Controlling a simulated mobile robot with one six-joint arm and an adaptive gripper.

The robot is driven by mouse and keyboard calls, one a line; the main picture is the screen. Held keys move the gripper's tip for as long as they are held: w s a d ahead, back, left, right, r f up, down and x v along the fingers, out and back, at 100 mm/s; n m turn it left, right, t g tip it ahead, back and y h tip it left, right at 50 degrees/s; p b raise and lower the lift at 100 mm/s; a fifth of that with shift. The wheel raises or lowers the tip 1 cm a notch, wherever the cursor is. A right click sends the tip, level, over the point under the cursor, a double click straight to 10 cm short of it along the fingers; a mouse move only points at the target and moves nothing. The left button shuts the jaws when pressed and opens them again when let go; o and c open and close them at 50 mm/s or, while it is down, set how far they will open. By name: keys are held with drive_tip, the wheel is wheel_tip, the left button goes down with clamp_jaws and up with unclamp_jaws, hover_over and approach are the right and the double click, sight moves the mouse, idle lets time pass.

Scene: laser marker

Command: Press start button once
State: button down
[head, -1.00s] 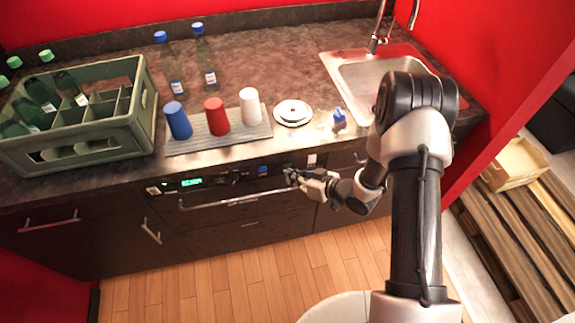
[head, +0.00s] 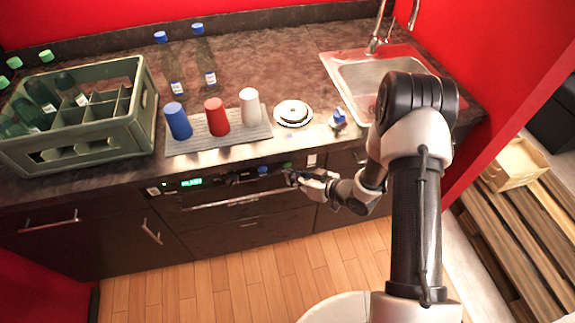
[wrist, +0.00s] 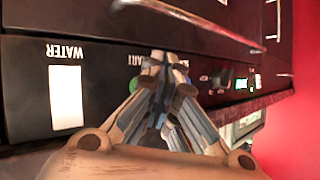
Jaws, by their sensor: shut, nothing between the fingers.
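The black control panel (head: 225,179) is on the front of the built-in appliance below the counter. A green button (head: 288,166) is near its right end. In the wrist view, part of a green button (wrist: 187,90) shows behind my fingers, close to a partly hidden upside-down label that seems to read START. My gripper (head: 291,178) is shut and empty at the panel, in front of the green button. In the wrist view my gripper (wrist: 160,60) covers most of that button. I cannot tell whether the fingertips touch it.
A blue knob (head: 262,170) and a lit green display (head: 191,182) are left of the green button. A white panel marked WATER (wrist: 66,97) is beside it. A long handle (head: 225,202) runs below. Cups, a crate (head: 75,160) and bottles stand on the counter above.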

drive_tip(key=shift+w, duration=0.15)
drive_tip(key=shift+w+a, duration=0.15)
drive_tip(key=shift+w, duration=0.15)
drive_tip(key=shift+w+a, duration=0.1)
drive_tip(key=shift+w, duration=0.25)
idle(1.0)
drive_tip(key=shift+s, duration=0.1)
drive_tip(key=shift+s+d, duration=0.25)
drive_tip(key=shift+s, duration=0.4)
drive_tip(key=s, duration=0.2)
drive_tip(key=s+d, duration=0.1)
drive_tip(key=s, duration=0.2)
drive_tip(key=shift+d, duration=0.15)
drive_tip(key=shift+w, duration=0.1)
idle(0.7)
